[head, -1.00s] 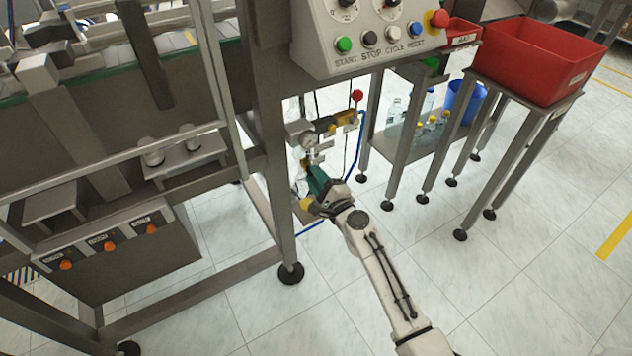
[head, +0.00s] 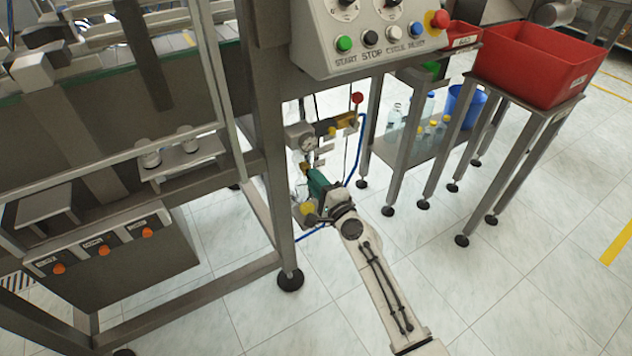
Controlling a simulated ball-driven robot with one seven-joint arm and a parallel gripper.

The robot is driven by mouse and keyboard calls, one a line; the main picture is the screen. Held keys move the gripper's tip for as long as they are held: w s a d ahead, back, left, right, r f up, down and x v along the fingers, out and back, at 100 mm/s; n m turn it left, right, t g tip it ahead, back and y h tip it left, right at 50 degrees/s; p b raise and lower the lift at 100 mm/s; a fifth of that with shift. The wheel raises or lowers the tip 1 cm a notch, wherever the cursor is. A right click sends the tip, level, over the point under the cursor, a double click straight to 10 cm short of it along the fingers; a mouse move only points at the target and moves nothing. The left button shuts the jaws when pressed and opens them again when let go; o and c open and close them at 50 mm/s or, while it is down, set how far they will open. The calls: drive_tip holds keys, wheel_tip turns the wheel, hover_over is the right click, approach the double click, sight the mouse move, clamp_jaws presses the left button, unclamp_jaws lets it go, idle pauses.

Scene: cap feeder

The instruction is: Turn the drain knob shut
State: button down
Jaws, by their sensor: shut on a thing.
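My gripper (head: 308,186) is at the pneumatic unit under the control panel, beside the machine's front leg. The drain knob is hidden behind my gripper and wrist, so I cannot see its angle. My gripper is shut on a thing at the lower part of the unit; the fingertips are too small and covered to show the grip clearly. A red knob (head: 357,98) stands higher up on the unit, apart from my gripper.
The machine's leg (head: 272,190) stands close to the left of my gripper. A blue hose (head: 358,150) loops down on the right. The control panel (head: 375,50) overhangs above. A red bin (head: 535,62) stands at the right. The floor in front is clear.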

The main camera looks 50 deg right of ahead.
drive_tip(key=c, duration=0.9)
unclamp_jaws()
drive_tip(key=shift+b+v, duration=0.4)
drive_tip(key=shift+v, duration=5)
drive_tip(key=shift+f, duration=0.1)
